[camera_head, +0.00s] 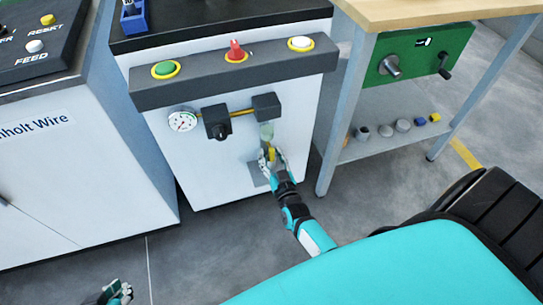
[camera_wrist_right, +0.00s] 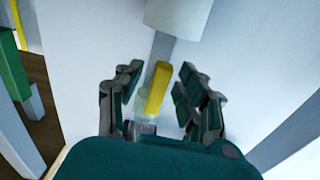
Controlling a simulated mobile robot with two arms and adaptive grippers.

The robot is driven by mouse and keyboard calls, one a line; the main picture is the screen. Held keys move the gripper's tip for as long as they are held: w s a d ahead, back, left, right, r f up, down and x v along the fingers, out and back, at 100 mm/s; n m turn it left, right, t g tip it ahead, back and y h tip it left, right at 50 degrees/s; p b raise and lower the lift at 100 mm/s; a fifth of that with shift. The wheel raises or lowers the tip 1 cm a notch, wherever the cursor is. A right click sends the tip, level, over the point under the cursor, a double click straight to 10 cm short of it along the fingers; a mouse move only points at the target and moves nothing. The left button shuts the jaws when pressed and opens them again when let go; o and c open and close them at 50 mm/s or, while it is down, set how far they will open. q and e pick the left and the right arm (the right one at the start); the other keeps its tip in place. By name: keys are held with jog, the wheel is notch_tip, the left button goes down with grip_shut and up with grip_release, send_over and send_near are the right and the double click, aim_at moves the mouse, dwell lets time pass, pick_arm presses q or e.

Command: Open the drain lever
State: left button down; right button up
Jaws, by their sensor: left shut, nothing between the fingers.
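The yellow drain lever (camera_head: 271,154) is below the clear bowl (camera_head: 266,131) on the front of the white machine. It also shows in the right wrist view (camera_wrist_right: 158,88), slightly tilted, in front of a grey stem. My right gripper (camera_head: 272,160) is at the lever. In the right wrist view its fingers (camera_wrist_right: 158,90) are spread on either side of the lever, with gaps showing. My left gripper (camera_head: 120,292) is at the lower left edge of the head view, far from the lever, shut and empty. Its lower part is cut off.
Above the lever are a gauge (camera_head: 182,120), a black regulator knob (camera_head: 217,121) and a dark button bar (camera_head: 235,70) with green, red and white controls. A workbench leg (camera_head: 345,120) stands close on the right. Grey floor (camera_head: 210,250) is clear in front.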

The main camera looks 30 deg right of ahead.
jog(key=shift+s, duration=0.1)
jog(key=v, duration=1.2)
